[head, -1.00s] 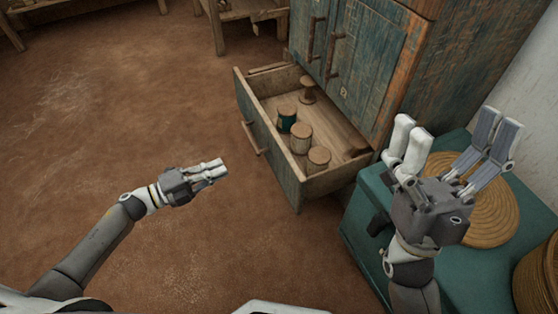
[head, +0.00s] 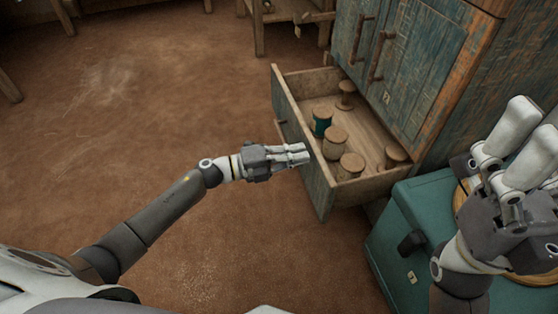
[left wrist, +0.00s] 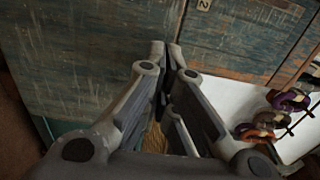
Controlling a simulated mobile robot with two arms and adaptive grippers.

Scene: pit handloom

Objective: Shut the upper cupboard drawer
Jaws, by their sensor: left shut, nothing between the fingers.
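The drawer (head: 313,172) is pulled out below the cupboard doors in the head view. It holds several wooden spools, one with dark green thread (head: 321,123). Its handle (head: 282,132) is partly hidden by my left gripper. My left gripper (head: 303,154) is shut and empty, its fingertips pointing at the drawer's front panel. I cannot tell whether they touch it. In the left wrist view, the shut fingers (left wrist: 166,62) appear before blue-green cupboard wood (left wrist: 75,60). My right gripper (head: 525,130) is open at the right edge, partly cut off, apart from the drawer.
The weathered blue cupboard (head: 425,70) stands behind the drawer. A teal chest (head: 395,245) with a round woven mat stands right of the drawer. A wooden bench (head: 285,15) is at the back. The brown floor to the left is clear.

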